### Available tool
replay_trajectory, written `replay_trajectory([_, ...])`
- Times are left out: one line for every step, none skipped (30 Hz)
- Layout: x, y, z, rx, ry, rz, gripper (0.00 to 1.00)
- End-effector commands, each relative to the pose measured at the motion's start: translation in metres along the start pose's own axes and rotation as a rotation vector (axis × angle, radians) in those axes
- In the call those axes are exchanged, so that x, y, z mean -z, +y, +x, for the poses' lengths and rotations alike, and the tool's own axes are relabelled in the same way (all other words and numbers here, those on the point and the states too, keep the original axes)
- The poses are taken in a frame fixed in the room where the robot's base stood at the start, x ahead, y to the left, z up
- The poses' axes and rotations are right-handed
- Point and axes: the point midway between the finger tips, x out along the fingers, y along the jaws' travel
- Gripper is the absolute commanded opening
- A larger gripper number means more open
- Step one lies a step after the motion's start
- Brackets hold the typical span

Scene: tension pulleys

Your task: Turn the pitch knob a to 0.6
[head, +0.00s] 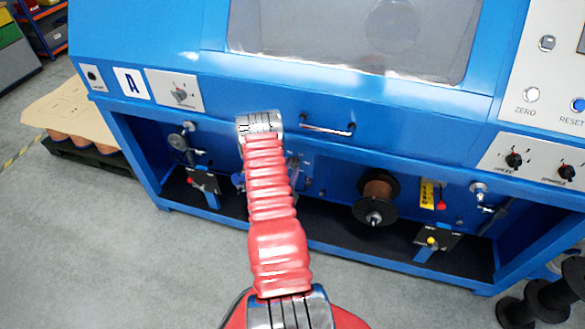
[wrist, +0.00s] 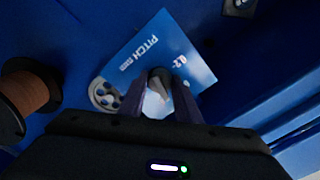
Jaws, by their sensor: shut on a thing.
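In the wrist view, the pitch knob (wrist: 160,76) is a small dark knob on a light plate (wrist: 133,52) lettered "PITCH mm". My gripper (wrist: 159,88) has its two dark fingers shut on the knob, one on each side. The fingers hide most of the knob and its pointer, so I cannot read its setting. Part of a number scale, "0.2", shows at the plate's upper right. In the head view, my red arm reaches to the blue machine, and its far end hides the gripper and the pitch knob.
A brown spool (wrist: 25,95) and a grey pulley wheel (wrist: 104,94) stand close left of the gripper in the wrist view. In the head view, a handle (head: 327,128), a copper spool (head: 378,195) and a dial plate (head: 175,91) beside the "A" label are on the machine.

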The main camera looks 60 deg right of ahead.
Motion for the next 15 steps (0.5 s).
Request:
replay_trajectory([-0.0025,-0.0014,-0.0015,0.003,-0.007,0.030,0.07])
replay_trajectory([-0.0025,-0.0014,-0.0015,0.003,-0.007,0.048,0.07])
replay_trajectory([-0.0025,-0.0014,-0.0015,0.003,-0.007,0.071,0.07])
replay_trajectory([-0.0025,-0.0013,-0.0015,0.003,-0.007,0.087,0.07])
replay_trajectory([-0.0025,-0.0013,-0.0015,0.003,-0.007,0.102,0.07])
replay_trajectory([-0.0025,-0.0013,-0.0015,0.003,-0.007,0.119,0.07])
replay_trajectory([-0.0024,-0.0012,-0.0015,0.002,-0.007,0.130,0.07])
replay_trajectory([-0.0024,-0.0012,-0.0015,0.002,-0.007,0.140,0.07])
replay_trajectory([-0.0024,-0.0012,-0.0015,0.002,-0.007,0.152,0.07])
replay_trajectory([-0.0024,-0.0011,-0.0015,0.002,-0.007,0.159,0.07])
replay_trajectory([-0.0024,-0.0011,-0.0015,0.002,-0.007,0.164,0.07])
replay_trajectory([-0.0024,-0.0010,-0.0015,0.002,-0.007,0.170,0.07])
replay_trajectory([-0.0024,-0.0010,-0.0016,0.001,-0.007,0.174,0.07])
replay_trajectory([-0.0024,-0.0009,-0.0015,0.001,-0.007,0.177,0.07])
replay_trajectory([-0.0023,-0.0008,-0.0015,0.001,-0.007,0.180,0.07])
